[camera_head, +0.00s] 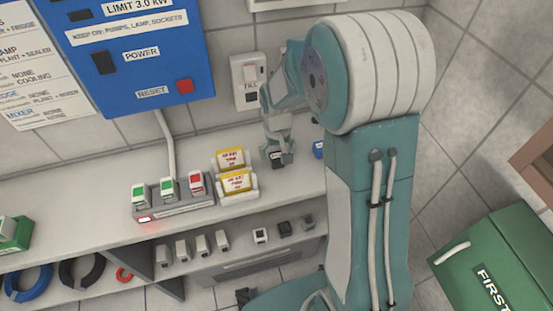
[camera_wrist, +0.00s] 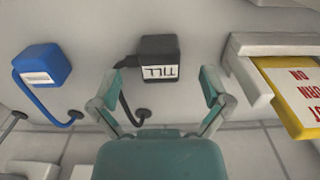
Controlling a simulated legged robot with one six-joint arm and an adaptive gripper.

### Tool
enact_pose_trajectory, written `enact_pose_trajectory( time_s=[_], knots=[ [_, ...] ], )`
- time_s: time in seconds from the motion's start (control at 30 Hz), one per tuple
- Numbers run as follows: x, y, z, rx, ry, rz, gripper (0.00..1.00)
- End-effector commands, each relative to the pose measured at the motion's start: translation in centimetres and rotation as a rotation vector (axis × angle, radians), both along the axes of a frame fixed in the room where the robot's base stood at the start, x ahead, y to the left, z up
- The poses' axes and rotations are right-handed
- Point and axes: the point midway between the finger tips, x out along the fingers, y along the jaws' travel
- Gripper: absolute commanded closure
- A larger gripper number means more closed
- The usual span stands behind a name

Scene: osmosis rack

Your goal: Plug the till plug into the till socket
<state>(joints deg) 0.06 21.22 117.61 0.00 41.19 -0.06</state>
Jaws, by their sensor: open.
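The till plug (camera_wrist: 159,60) is a black block with a white TILL label and a dark cord. It rests on the white shelf, and in the head view (camera_head: 276,159) it shows under my gripper. My gripper (camera_wrist: 162,86) is open, its two fingers apart on either side of the plug's near edge. No contact is visible. In the head view my gripper (camera_head: 279,152) is low over the shelf. The till socket (camera_head: 246,80) is a white plate marked TILL on the tiled wall, above and left of my gripper; its right edge is close to my arm.
A blue plug (camera_wrist: 42,65) with a cord lies left of the till plug in the wrist view. Yellow-and-white signs (camera_head: 237,182) stand beside it, with a switched power strip (camera_head: 172,205) further left. A blue power box (camera_head: 140,50) hangs on the wall.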

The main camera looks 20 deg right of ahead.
Motion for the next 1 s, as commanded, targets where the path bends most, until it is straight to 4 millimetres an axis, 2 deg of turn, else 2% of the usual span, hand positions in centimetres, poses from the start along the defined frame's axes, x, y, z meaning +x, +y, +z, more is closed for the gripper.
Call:
enact_pose_trajectory(
  time_s=[0.1,0.2,0.57,0.6,0.67,0.7,0.77,0.8,1.0],
  knots=[
    [0.1,0.0,-2.0,0.0,0.004,0.0,0.03],
    [0.1,0.0,-2.8,0.0,0.001,0.0,0.03],
    [0.1,0.0,-3.0,0.0,0.0,0.0,0.03],
    [0.1,0.0,-3.0,0.0,0.0,0.0,0.12],
    [0.1,0.0,-3.0,0.0,0.0,0.0,0.39],
    [0.1,0.0,-3.0,0.0,0.0,0.0,0.56],
    [0.1,0.0,-3.0,0.0,0.0,0.0,0.83],
    [0.1,0.0,-3.0,0.0,0.0,0.0,0.86],
    [0.1,0.0,-3.1,0.0,0.0,0.0,0.86]
  ],
)
